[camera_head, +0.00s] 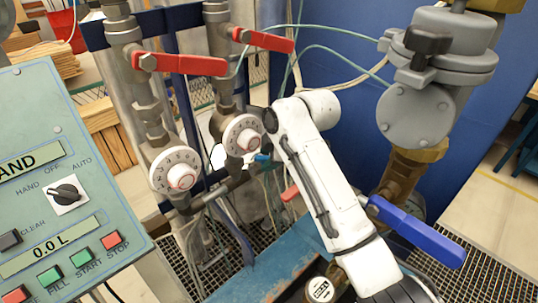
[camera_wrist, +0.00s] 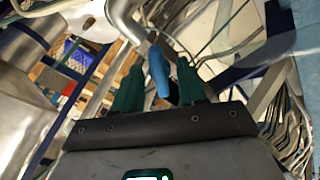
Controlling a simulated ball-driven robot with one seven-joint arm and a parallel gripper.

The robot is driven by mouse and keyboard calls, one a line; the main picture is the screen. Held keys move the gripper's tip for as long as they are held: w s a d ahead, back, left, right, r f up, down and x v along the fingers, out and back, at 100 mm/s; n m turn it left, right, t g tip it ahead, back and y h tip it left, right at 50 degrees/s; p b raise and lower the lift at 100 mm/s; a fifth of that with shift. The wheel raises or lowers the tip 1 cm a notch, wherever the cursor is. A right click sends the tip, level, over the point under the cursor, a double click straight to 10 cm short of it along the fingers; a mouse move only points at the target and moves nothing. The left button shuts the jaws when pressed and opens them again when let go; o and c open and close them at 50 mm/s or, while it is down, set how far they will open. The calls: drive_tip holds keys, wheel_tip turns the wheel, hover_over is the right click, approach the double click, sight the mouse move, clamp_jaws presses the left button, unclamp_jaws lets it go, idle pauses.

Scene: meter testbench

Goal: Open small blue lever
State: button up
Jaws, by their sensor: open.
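The small blue lever (camera_wrist: 158,72) shows in the wrist view at the end of a bent metal pipe. It lies between the two green fingers of my gripper (camera_wrist: 160,67). The fingers are open, with a gap visible on each side of the lever; I cannot tell how deep it sits between them. In the head view a small blue piece (camera_head: 262,157), likely this lever, shows below the right dial, just left of my white arm. My gripper is hidden behind the arm there.
Two red levers (camera_head: 180,64) (camera_head: 263,39) sit on the upright pipes above two white dials (camera_head: 177,172) (camera_head: 243,135). A large blue lever (camera_head: 415,230) is right of my arm. A green control panel (camera_head: 65,190) stands at left. Thin hoses hang around the pipes.

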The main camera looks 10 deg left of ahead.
clamp_jaws()
drive_tip(key=shift+n, duration=0.3)
idle(0.3)
drive_tip(key=n+b, duration=0.2)
drive_tip(key=shift+n, duration=0.3)
drive_tip(key=shift+n+b, duration=0.95)
drive_tip(key=shift+n, duration=0.85)
drive_tip(key=shift+r, duration=0.1)
unclamp_jaws()
